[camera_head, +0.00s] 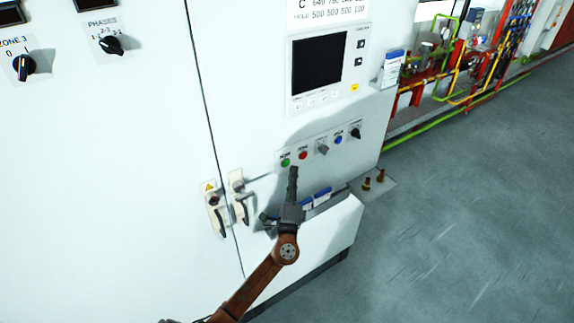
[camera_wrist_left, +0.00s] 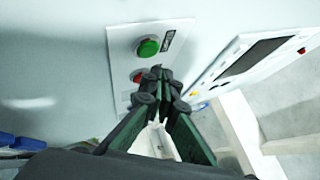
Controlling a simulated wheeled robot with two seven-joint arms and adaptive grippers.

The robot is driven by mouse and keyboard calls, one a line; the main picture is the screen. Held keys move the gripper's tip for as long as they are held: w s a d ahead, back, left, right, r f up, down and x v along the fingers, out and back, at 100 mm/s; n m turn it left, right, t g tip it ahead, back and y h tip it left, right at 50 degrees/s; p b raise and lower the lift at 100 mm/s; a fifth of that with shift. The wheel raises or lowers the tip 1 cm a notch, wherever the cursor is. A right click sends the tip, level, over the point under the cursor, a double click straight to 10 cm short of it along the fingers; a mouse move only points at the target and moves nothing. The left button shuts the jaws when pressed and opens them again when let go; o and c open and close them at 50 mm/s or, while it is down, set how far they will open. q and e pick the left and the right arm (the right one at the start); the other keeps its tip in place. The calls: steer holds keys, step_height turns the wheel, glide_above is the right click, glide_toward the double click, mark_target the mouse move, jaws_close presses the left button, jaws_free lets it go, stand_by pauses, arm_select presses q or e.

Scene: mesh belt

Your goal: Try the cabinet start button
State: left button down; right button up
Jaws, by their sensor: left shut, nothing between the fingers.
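The white cabinet (camera_head: 140,180) fills the left and middle of the head view. A control strip on it carries a green button (camera_head: 285,162), a red button (camera_head: 303,155), a blue button (camera_head: 338,140) and dark knobs. My left gripper (camera_head: 293,172) is shut and empty, its fingertips pointing up just below the green and red buttons. In the left wrist view the green button (camera_wrist_left: 148,47) lies beyond and a little left of the fingertips (camera_wrist_left: 158,75). The red button (camera_wrist_left: 138,76) is partly hidden by the fingers. Contact with the panel cannot be told. My right gripper is not in view.
A screen panel (camera_head: 320,62) sits above the button strip. Two door handles (camera_head: 238,197) are left of my gripper. Blue items (camera_head: 320,195) lie on the ledge below the buttons. Pipes and red machinery (camera_head: 440,60) stand at the back right; the grey floor (camera_head: 470,210) is open.

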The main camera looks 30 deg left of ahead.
arm_select(q)
steer(key=d, duration=0.1)
steer(key=s+d, duration=0.1)
steer(key=d, duration=0.2)
steer(key=shift+s, duration=0.35)
stand_by(0.5)
